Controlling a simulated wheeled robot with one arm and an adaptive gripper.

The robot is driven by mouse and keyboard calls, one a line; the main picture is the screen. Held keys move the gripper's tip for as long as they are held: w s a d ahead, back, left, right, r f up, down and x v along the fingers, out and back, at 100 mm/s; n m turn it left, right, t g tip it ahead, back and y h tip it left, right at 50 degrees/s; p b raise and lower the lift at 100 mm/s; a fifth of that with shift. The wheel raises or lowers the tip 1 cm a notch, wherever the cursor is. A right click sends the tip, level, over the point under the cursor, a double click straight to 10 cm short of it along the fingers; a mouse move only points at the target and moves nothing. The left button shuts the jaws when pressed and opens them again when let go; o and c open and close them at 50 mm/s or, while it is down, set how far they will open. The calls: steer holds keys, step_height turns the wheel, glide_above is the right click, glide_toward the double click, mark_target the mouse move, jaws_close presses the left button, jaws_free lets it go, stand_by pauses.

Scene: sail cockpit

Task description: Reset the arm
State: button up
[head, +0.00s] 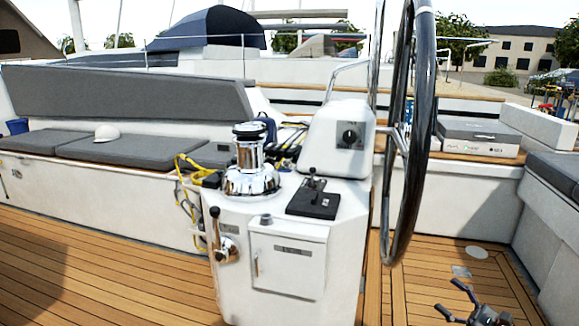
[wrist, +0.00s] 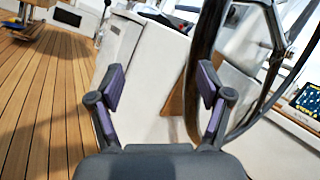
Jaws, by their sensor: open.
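My gripper (head: 462,300) shows at the bottom right of the head view, low over the teak deck. In the wrist view my gripper (wrist: 160,88) has its two dark fingers with purple pads spread apart. It is open, and nothing is between the fingers. Beyond them are the white side of the helm console (wrist: 145,85) and the dark steering wheel rim (wrist: 203,60). Most of my arm is out of view.
The console (head: 290,230) stands left of my gripper, with a chrome winch (head: 250,165) and a throttle lever (head: 314,190) on top. The large steering wheel (head: 405,130) rises at its right. A cushioned bench (head: 558,170) borders the right. Teak deck (head: 90,265) is clear at left.

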steer(key=s+a+r+n+g+y+p, duration=0.15)
steer(key=a+r+n+g+p, duration=0.35)
steer(key=a+r, duration=0.65)
steer(key=s+a+r+n+g+y+p, duration=0.1)
steer(key=s+a+r+n+g+p, duration=0.2)
steer(key=a+r+g, duration=0.8)
steer(key=s+a+r+n+h+p, duration=0.35)
steer(key=s+a+n, duration=0.2)
steer(key=a, duration=0.55)
steer(key=s+a+r+n+g+h+p, duration=0.2)
steer(key=s+r+h+p, duration=0.15)
steer(key=s, duration=0.45)
steer(key=s+a+r+n+g+h+p, duration=0.2)
steer(key=s+a+h+p, duration=0.15)
steer(key=s, duration=0.55)
steer(key=s+d+r+n+t+h+p, duration=0.1)
steer(key=s+d+r+h+p, duration=0.1)
steer(key=s+d+h+p, duration=0.2)
steer(key=s+d+r+n+t+h+p, duration=0.2)
steer(key=s+d+h+p, duration=0.2)
steer(key=s+d, duration=0.3)
steer(key=shift+s+d+r+p, duration=0.25)
steer(key=shift+s+d+p, duration=0.1)
steer(key=shift+d+p, duration=0.2)
steer(key=shift+c, duration=0.4)
